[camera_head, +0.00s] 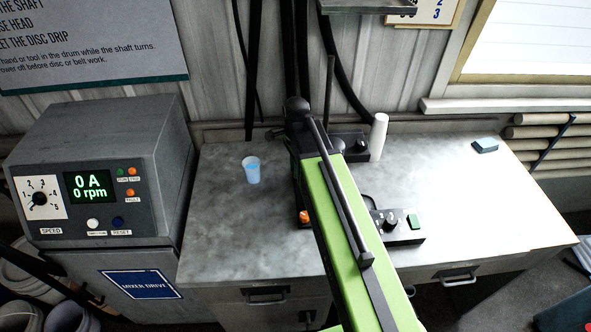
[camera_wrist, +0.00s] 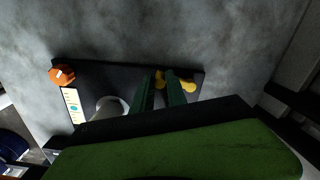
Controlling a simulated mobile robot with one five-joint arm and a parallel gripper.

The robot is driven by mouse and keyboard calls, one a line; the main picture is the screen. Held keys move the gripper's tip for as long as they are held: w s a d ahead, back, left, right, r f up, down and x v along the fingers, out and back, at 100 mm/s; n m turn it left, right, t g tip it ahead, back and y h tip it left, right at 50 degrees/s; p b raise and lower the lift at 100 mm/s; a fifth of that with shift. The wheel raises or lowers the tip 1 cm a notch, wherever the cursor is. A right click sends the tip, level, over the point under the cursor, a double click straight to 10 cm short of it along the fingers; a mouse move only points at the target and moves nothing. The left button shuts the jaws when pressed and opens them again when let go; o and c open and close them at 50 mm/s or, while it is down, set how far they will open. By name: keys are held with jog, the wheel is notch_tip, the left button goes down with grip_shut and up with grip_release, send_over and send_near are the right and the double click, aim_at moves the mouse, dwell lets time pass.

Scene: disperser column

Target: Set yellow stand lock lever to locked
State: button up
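The yellow lock lever (camera_wrist: 188,85) shows in the wrist view at the right end of a dark stand base (camera_wrist: 110,72) on the grey bench. Part of the lever is hidden behind my fingers. My gripper (camera_wrist: 160,82) has its two dark green fingers apart, with the tips over the lever. Some yellow shows between the fingers and some to the right of them. I cannot tell whether they touch it. In the head view my green arm hides the lever and most of the stand; an orange knob (camera_head: 304,217) shows at its left edge.
A blue cup (camera_head: 251,170) stands left of my arm on the bench (camera_head: 225,225). A control box with a green button (camera_head: 415,221) lies right of my arm. A white cylinder (camera_head: 378,136) stands at the back, and a blue block (camera_head: 485,145) lies at the right.

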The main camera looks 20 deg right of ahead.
grip_shut()
jog(key=shift+s+d+n, duration=0.15)
jog(key=shift+d+n, duration=0.25)
jog(key=shift+n, duration=0.5)
jog(key=o, duration=0.5)
grip_release()
